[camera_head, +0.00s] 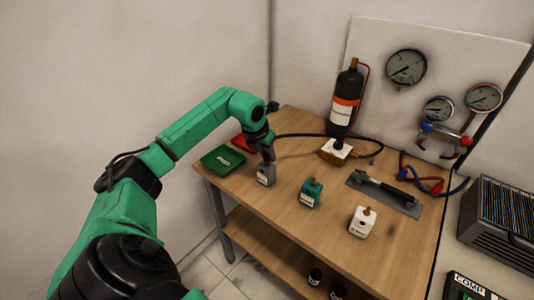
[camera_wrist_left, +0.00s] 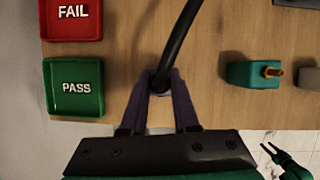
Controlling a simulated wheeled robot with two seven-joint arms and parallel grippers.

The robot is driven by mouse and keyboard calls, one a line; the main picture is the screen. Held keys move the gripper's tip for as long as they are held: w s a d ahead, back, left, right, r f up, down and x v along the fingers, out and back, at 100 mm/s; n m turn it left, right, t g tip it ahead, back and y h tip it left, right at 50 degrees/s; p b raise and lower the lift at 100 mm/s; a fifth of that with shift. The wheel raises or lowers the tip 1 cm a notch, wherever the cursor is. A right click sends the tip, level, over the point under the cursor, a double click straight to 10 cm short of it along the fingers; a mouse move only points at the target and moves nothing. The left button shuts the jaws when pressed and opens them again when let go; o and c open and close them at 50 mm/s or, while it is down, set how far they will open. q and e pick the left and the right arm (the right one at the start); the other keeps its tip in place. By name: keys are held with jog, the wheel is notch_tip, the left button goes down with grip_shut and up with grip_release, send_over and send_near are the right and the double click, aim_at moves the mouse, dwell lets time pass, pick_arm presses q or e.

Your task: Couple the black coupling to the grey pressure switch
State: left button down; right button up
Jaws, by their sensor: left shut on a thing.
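My left gripper (camera_head: 267,154) is shut on the black coupling (camera_wrist_left: 160,84) at the end of a black hose; its fingers mostly hide the coupling. The gripper points down right over the grey pressure switch (camera_head: 265,176), a small grey block with a label at the table's left part. The coupling is at or just above the switch's top; I cannot tell whether they touch or are joined. In the left wrist view the fingers and hose cover most of that spot. My right gripper (camera_wrist_left: 271,157) shows small at the lower right of that view, fingers apart, away from the table.
A teal block (camera_head: 311,193) and a white block (camera_head: 362,222) stand to the right. The hose (camera_head: 310,135) runs back to a white-and-orange unit (camera_head: 336,152) near a black cylinder (camera_head: 346,97). Green PASS (camera_head: 223,160) and red FAIL (camera_wrist_left: 72,19) trays lie left. A grey tool mat (camera_head: 392,199) lies right.

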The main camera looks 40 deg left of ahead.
pick_arm(q)
jog(key=shift+f, duration=0.25)
dwell(0.3)
dwell(0.7)
jog(key=shift+c, duration=1.3)
grip_release()
jog(key=shift+r, duration=0.1)
jog(key=shift+r, duration=0.1)
jog(key=b+v, duration=0.1)
jog(key=v, duration=1.3)
jog(key=shift+r, duration=0.15)
jog(key=shift+s, duration=0.1)
